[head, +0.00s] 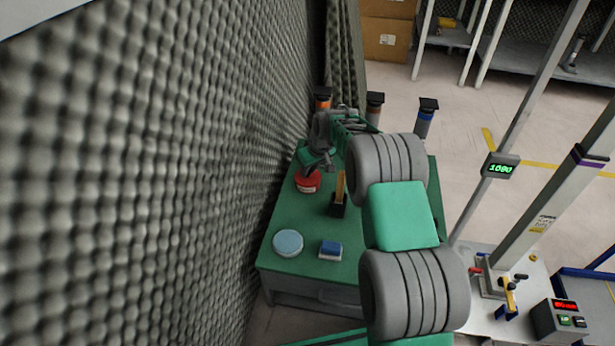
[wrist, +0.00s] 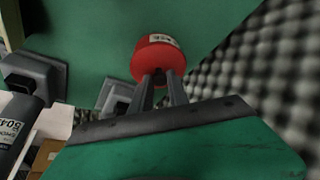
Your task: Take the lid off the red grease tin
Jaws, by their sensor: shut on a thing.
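The red grease tin (head: 308,183) stands on the green tabletop near the foam wall, with a white label on its side. In the wrist view the tin (wrist: 152,50) is seen from above, its red top facing my fingers. My gripper (head: 319,166) is directly above the tin. In the wrist view its two fingers (wrist: 163,84) reach the middle of the red top and are shut on the lid there. The fingers hide the gripped part. I see no clear gap between lid and tin.
The grey foam wall (head: 170,150) rises close left of the table (head: 300,215). A dark holder with an upright wooden piece (head: 339,200), a pale blue disc (head: 288,243) and a blue-and-white block (head: 330,250) stand nearer. Several black-topped posts, including a blue one (head: 425,118), stand behind.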

